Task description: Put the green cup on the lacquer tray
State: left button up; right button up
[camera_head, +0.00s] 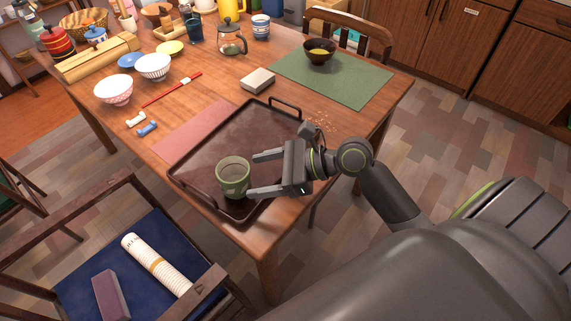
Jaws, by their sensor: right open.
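The green cup (233,181) stands upright on the dark lacquer tray (208,146), near the tray's front edge. The tray has a raised rim and handles and lies near the table's front corner. My right gripper (251,174) is open, just right of the cup. Its two fingers point left toward the cup, with the fingertips close to its right side. I cannot tell whether they touch it. My left gripper is not in view.
A dark bowl (319,51) stands on a green placemat (345,77) behind the tray. A small white box (257,80) and a glass teapot (231,42) stand farther back. White bowls (114,90) are at the left. A chair with a blue seat (84,272) stands in front.

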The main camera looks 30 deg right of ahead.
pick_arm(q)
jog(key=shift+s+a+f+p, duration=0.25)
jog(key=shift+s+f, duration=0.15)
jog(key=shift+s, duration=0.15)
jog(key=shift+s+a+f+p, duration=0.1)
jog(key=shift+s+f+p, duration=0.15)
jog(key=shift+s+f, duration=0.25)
pick_arm(e)
jog(key=shift+v, duration=2.7)
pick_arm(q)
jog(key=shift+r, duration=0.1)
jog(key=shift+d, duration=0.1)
